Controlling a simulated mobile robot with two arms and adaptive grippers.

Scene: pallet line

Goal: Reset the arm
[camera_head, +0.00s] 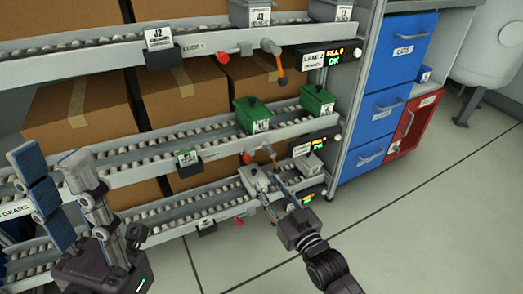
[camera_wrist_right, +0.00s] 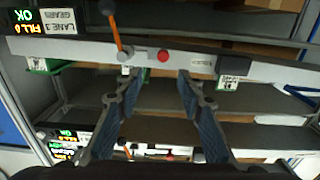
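My left gripper (camera_head: 50,160) is at the left of the head view, raised in front of the lower lanes. Its two blue-padded fingers are spread apart with nothing between them. My right gripper (camera_head: 270,185) reaches from the bottom toward the right end of the lowest lane. In the right wrist view its blue-padded fingers (camera_wrist_right: 157,80) are apart, with no held object between them. A rack rail with a red button (camera_wrist_right: 163,55) and an orange-handled lever (camera_wrist_right: 118,32) shows beyond the fingertips. I cannot tell whether the fingers touch the rack.
The roller rack holds cardboard boxes (camera_head: 80,105) and green bins (camera_head: 252,114) (camera_head: 316,101). A grey bin (camera_head: 309,166) sits low at the rack's right end. Blue drawers (camera_head: 400,50) and a red bin (camera_head: 412,122) stand further right. The floor (camera_head: 420,220) at lower right is clear.

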